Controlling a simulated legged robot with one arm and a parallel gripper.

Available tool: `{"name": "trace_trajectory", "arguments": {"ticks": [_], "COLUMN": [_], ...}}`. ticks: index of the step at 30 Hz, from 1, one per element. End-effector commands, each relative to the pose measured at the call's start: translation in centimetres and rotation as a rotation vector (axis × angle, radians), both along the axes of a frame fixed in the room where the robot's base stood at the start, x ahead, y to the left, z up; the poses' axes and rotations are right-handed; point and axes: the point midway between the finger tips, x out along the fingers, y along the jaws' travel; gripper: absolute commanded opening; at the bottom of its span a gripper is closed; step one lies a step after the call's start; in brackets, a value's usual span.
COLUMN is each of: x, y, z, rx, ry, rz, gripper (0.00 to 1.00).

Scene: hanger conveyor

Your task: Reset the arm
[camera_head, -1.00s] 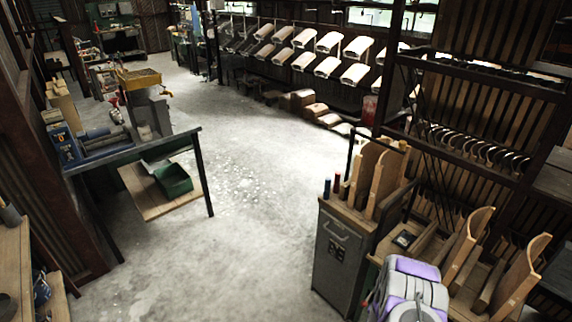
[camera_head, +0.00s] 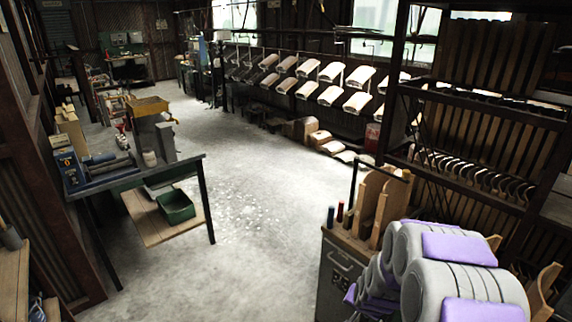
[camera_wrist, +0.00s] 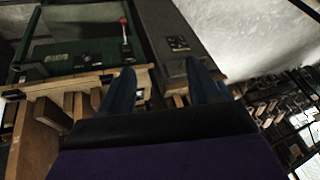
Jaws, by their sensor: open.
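My gripper (camera_wrist: 160,88) shows in the wrist view with its two dark blue fingers spread apart and nothing between them. Past the fingertips are a wooden bench edge (camera_wrist: 75,84) and a grey metal cabinet (camera_wrist: 178,45). In the head view my grey and purple arm fills the lower right, in front of the grey cabinet (camera_head: 341,262). My gripper cannot be made out there. Curved hangers (camera_head: 470,172) hang in a row on the dark rack at the right.
Upright wooden pieces (camera_head: 372,210) stand on the cabinet, close to my arm. A workbench (camera_head: 180,160) with a green bin (camera_head: 176,206) stands at the left. Pale curved pieces (camera_head: 330,72) line the back rack. The concrete floor (camera_head: 255,190) between is clear.

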Motion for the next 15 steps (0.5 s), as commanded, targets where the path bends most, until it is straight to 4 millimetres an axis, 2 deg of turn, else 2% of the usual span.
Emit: {"name": "trace_trajectory", "arguments": {"ticks": [1, 3, 8, 15], "x": [-0.8, -2.4, -6.7, -14.3], "y": [0.7, 1.6, 3.4, 5.4], "z": [1.7, 3.4, 7.0, 12.0], "rx": [-0.002, -0.003, -0.009, -0.027], "ry": [0.016, 0.054, 0.145, 0.279], "rz": [0.028, 0.070, 0.163, 0.300], "gripper": [0.63, 0.63, 0.63, 0.63]}}
